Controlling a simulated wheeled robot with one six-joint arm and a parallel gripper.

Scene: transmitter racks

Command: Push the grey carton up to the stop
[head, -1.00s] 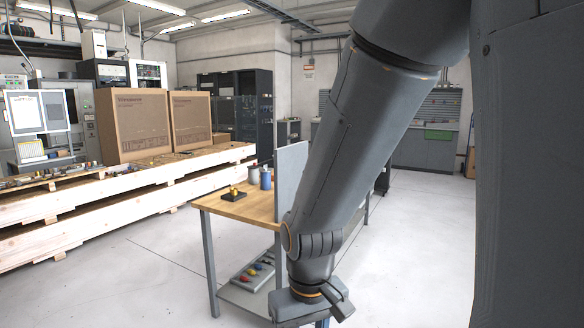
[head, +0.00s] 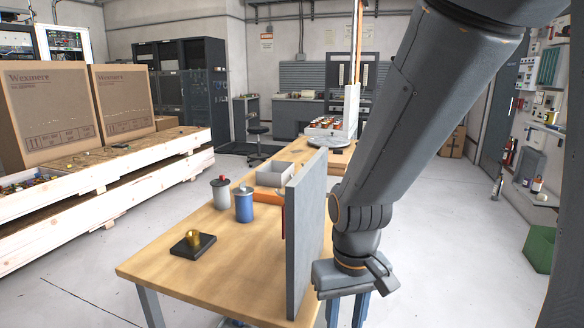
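I cannot make out for certain which thing is the grey carton. A grey open-topped box (head: 275,173) sits on the wooden table (head: 225,245), left of an upright grey panel (head: 306,235). No stop can be clearly made out; the panel hides part of the tabletop. My gripper (head: 347,310) hangs at the lower middle of the head view, right of the panel and apart from the box. Its two blue fingers stand apart with a gap between them and nothing visible in it. Their tips are cut off by the frame's bottom edge.
A grey canister (head: 220,193), a blue canister (head: 243,205) and a black base with a brass piece (head: 193,243) stand on the table. Large brown cartons (head: 45,112) stand on pallets at left. A green bin (head: 539,248) is at right. The floor between is clear.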

